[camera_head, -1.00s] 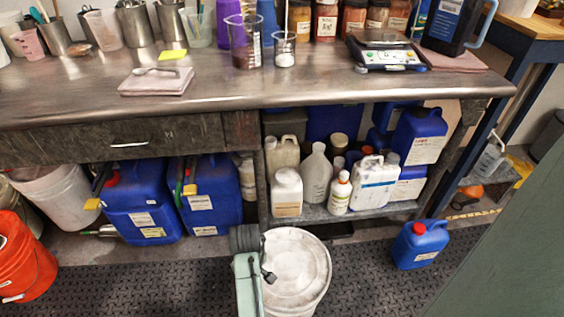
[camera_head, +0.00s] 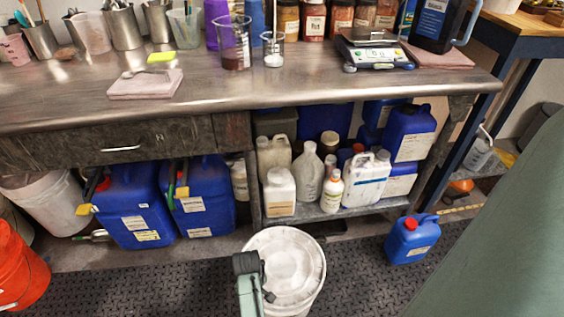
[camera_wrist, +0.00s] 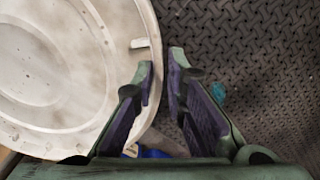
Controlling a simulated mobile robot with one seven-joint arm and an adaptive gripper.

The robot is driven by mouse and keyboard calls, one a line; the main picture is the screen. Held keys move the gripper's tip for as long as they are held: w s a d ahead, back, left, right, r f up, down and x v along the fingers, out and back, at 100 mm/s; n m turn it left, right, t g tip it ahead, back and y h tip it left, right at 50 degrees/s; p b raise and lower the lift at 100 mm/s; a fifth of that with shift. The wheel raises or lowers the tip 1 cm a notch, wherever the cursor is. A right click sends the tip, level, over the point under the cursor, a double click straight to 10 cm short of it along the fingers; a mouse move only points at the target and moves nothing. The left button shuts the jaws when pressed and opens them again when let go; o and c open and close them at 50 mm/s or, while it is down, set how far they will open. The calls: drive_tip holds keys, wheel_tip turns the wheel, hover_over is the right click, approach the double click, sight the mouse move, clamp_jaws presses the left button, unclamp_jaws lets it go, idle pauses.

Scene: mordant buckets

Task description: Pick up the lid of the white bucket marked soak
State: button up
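The white bucket (camera_head: 312,299) stands on the dark floor mat in front of the bench, with its scuffed white lid (camera_head: 295,262) on top. No "soak" marking is readable. My gripper (camera_head: 268,294) is at the left front of the lid in the head view. In the wrist view the lid (camera_wrist: 60,70) fills the left side, with a small pale tab (camera_wrist: 139,43) near its rim. My gripper (camera_wrist: 162,68) is open there with a narrow gap. The left finger overlaps the lid's rim, and the right finger is over the mat. I cannot tell whether either touches.
A blue jug with a red cap (camera_head: 411,239) stands on the mat to the right. An orange bucket (camera_head: 20,265) is at the far left. Large blue canisters (camera_head: 135,205) and a shelf of bottles (camera_head: 310,178) are under the bench (camera_head: 230,85). The mat (camera_head: 160,285) left of the bucket is clear.

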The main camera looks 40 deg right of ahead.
clamp_jaws()
drive_tip(key=shift+r, duration=0.1)
idle(0.6)
